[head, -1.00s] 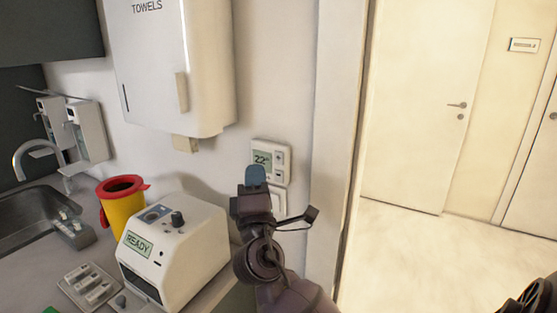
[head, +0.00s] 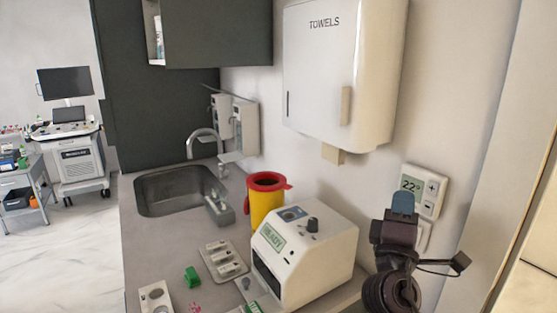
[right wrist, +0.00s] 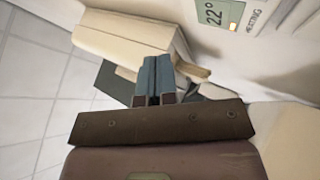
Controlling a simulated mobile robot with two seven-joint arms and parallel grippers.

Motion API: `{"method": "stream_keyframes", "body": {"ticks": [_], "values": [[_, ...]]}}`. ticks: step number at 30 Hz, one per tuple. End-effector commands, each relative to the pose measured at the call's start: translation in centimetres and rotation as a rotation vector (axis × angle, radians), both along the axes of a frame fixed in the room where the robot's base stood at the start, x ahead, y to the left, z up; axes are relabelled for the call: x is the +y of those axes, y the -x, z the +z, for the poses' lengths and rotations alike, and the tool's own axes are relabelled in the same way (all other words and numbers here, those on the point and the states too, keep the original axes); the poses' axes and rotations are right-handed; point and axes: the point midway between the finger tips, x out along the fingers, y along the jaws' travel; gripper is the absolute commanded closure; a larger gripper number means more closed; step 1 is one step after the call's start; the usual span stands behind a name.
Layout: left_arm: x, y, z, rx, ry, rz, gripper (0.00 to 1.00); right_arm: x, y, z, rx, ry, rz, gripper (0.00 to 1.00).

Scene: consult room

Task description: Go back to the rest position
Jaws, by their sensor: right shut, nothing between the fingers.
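My right gripper (head: 403,203) is at the lower right of the head view, in front of the wall beside the thermostat (head: 424,191). Its blue fingertips are together with nothing between them. In the right wrist view the shut fingers (right wrist: 152,78) point up the picture, and the thermostat (right wrist: 222,14) reads 22° with a small lit mark. Whether the fingers touch anything cannot be told, but the thermostat lies apart from them in the wrist view. My left gripper is in neither view.
A white device (head: 303,258) stands on the counter (head: 150,240) just left of my right gripper. Behind it are a yellow bin with red lid (head: 266,200), a sink (head: 175,190) and a towel dispenser (head: 335,85). A cart (head: 82,165) stands far left, with open floor near it.

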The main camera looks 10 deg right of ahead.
Motion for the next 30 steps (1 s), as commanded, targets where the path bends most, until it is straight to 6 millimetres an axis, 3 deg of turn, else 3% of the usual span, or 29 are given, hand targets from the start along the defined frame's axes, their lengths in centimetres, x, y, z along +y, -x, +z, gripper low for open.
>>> {"method": "stream_keyframes", "body": {"ticks": [8,11,17,23,30], "values": [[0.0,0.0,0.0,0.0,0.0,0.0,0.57,1.8,-2.5,-2.5,-0.031,-0.316,0.334,1.0],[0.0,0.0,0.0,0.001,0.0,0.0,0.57,2.7,-3.4,-5.0,-0.009,-0.488,0.475,1.0],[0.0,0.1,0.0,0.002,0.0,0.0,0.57,3.9,-3.2,-12.9,0.078,-0.872,0.675,1.0],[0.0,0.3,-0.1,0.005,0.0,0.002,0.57,4.5,0.1,-22.8,0.169,-1.302,0.749,1.0],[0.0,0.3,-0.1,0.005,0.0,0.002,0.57,4.0,8.8,-34.7,0.255,-1.734,0.63,1.0]]}}
